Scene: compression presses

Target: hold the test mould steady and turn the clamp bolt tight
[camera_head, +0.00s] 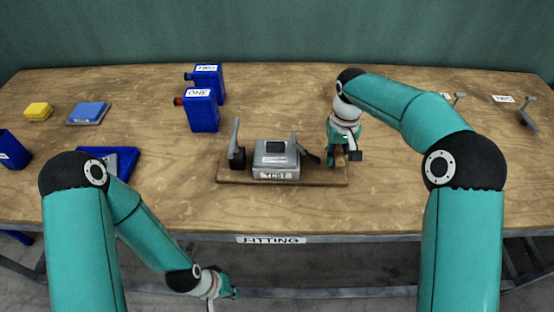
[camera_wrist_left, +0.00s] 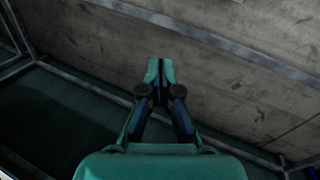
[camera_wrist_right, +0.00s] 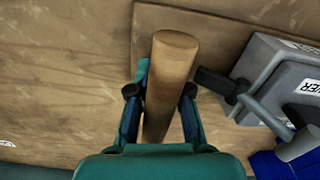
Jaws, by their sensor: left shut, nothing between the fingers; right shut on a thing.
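The test mould (camera_head: 275,160) is a grey block with a TEST label on its front. It sits in the middle of a wooden board (camera_head: 230,180), with dark clamp parts on both sides and an upright grey lever (camera_head: 236,135) at its left. My right gripper (camera_head: 343,152) is at the board's right end, shut on a wooden handle (camera_wrist_right: 168,75). In the right wrist view a dark rod (camera_wrist_right: 213,80) lies between this handle and the grey block (camera_wrist_right: 280,85); the clamp bolt's thread cannot be made out. My left gripper (camera_head: 228,291) is shut and empty, in front of the table's front edge and apart from the mould.
Blue containers ONE (camera_head: 201,112) and TWO (camera_head: 208,82) stand behind the board. A yellow block (camera_head: 39,111), a blue-topped block (camera_head: 88,113) and a blue tray (camera_head: 127,163) lie at the left. Small metal items (camera_head: 526,114) are at the far right. The table between is clear.

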